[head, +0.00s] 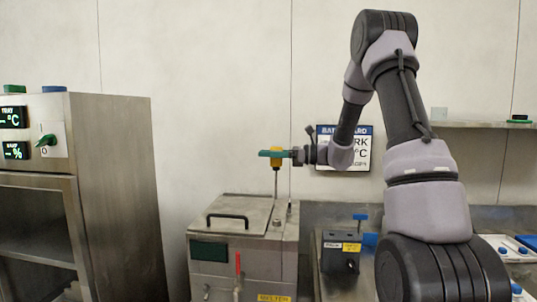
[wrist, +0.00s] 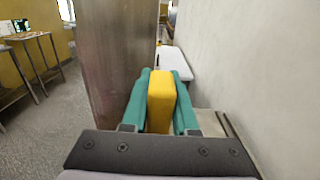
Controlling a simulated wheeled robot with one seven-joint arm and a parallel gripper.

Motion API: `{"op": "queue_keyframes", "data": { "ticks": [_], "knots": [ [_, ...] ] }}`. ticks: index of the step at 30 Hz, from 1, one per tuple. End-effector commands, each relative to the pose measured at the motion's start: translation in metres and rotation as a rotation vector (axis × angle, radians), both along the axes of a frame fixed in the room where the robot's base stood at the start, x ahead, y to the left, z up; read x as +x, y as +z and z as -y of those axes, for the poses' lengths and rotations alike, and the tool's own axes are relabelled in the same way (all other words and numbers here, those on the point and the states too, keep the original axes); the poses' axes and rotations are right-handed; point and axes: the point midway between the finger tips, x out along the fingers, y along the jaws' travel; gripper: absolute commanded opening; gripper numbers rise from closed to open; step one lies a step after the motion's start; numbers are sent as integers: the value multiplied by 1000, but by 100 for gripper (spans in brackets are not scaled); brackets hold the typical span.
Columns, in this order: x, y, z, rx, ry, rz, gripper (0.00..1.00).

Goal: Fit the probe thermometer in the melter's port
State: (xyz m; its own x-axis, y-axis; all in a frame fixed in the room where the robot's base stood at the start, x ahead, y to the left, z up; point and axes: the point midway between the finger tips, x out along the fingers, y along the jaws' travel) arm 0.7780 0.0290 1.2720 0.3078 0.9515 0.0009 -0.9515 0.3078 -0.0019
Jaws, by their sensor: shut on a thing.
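The probe thermometer has a yellow head (head: 276,158) and a thin metal rod pointing straight down. My gripper (head: 270,153) is shut on the yellow head, above the back right part of the melter (head: 210,268). In the wrist view the yellow head (wrist: 161,101) sits between my gripper's two teal fingers (wrist: 160,76). The melter is a steel box with a black-handled lid (head: 229,215). A small fitting (head: 277,221) on its top, right of the lid, lies under the rod. I cannot tell whether the rod's tip touches it. The rod is hidden in the wrist view.
A tall steel cabinet (head: 120,190) with displays stands on the left. A black box with a blue T-handle (head: 360,217) stands right of the melter. The wall (head: 200,90) is close behind. A shelf (head: 480,124) hangs at the right.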

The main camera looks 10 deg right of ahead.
Motion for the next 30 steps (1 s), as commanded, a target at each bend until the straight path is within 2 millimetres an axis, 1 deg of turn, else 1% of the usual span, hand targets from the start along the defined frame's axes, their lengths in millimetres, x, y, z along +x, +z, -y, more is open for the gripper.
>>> {"op": "queue_keyframes", "data": {
  "ticks": [7,11,18,24,30],
  "knots": [
    [-1,-1,3,-8,-1,-4,0],
    [-1,-10,3,-7,-1,-7,0],
    [-1,-34,3,-6,-1,-6,0],
    [0,-50,3,-7,-2,-5,0],
    [0,-58,3,-7,-2,-3,0]
  ]
}}
